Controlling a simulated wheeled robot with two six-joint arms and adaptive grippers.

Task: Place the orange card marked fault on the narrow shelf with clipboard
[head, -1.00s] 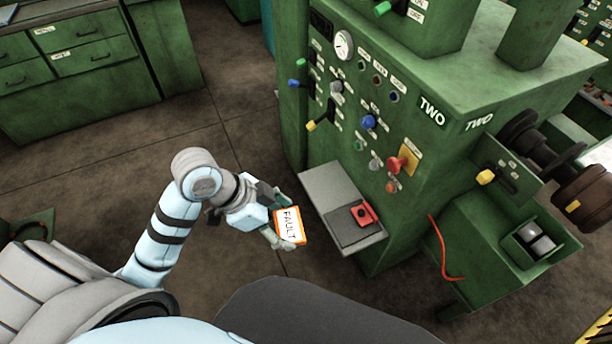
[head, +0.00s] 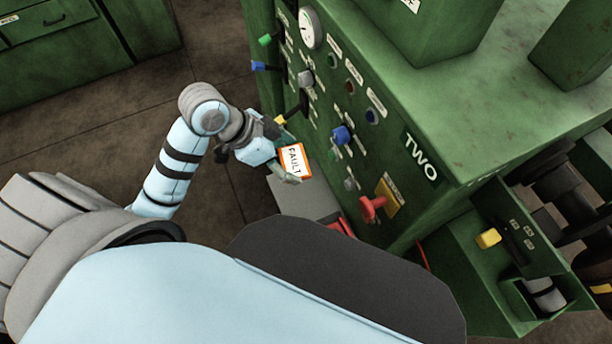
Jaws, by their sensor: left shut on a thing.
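The orange-bordered white card marked FAULT (head: 293,161) is in my left gripper (head: 284,158), which is shut on it. The card is held in front of the green machine panel, over the far end of the narrow grey shelf (head: 305,197). I cannot tell the exact height of the card above the shelf. The near part of the shelf is hidden behind my own body, and the dark clipboard on it is mostly out of sight. A red thing (head: 345,227) on the shelf just shows. My right gripper is not in view.
The green machine marked TWO (head: 420,157) carries knobs, a gauge (head: 309,28) and a red switch (head: 372,208) above the shelf. A yellow-tipped lever (head: 283,119) sticks out close to my left gripper. Open floor lies left of the machine.

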